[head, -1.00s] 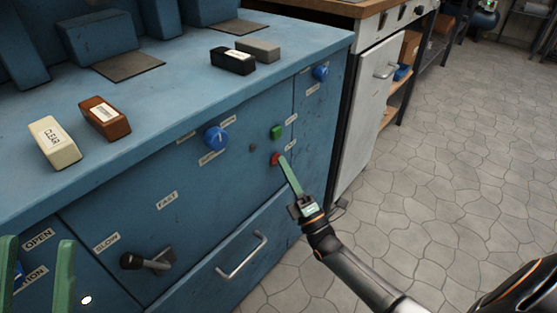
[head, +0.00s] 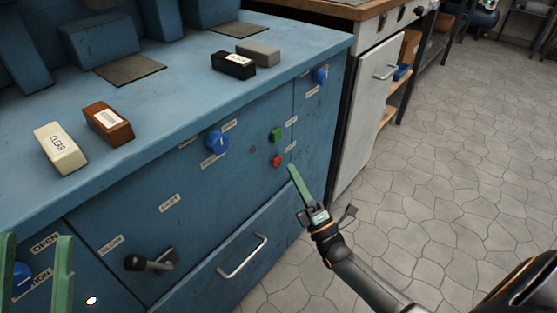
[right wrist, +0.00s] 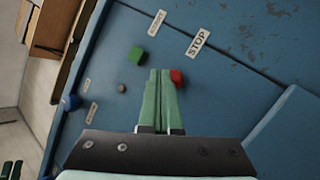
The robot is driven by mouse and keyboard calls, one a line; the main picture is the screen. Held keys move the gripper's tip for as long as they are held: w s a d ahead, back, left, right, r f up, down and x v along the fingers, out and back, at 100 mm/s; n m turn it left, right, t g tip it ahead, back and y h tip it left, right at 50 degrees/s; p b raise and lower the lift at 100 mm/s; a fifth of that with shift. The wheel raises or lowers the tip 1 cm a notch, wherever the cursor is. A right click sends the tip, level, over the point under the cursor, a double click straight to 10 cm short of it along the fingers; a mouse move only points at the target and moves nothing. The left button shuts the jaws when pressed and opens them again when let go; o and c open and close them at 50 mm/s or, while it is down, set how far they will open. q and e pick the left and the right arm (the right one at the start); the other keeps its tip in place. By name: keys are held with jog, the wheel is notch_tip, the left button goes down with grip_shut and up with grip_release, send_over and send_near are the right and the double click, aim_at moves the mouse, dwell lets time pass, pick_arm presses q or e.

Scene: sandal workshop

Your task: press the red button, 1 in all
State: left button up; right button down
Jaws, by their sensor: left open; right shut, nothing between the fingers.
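The red button (head: 277,160) sits on the blue front panel, just below a green button (head: 277,134). My right gripper (head: 292,168) is shut and empty, its green fingertips a little to the right of and below the red button, with a visible gap between them in the head view. In the right wrist view the red button (right wrist: 176,76) shows beside the tips of the shut fingers (right wrist: 160,72), near a STOP label (right wrist: 198,43). My left gripper (head: 36,240) is open at the lower left edge of the head view, with nothing between its fingers.
The panel carries a blue knob (head: 215,142), another blue knob (head: 320,75), a black lever (head: 150,261) and a drawer handle (head: 242,257). Several blocks, including a cream CLEAR block (head: 60,148), lie on the blue top. Open tiled floor (head: 450,180) is at the right.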

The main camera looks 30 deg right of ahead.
jog(key=shift+s+d+p, duration=0.25)
jog(key=shift+s, duration=0.35)
jog(key=shift+s+d+p, duration=0.2)
jog(key=shift+s+d, duration=0.05)
jog(key=shift+s, duration=0.35)
jog(key=shift+s+d+p, duration=0.25)
jog(key=shift+s, duration=0.35)
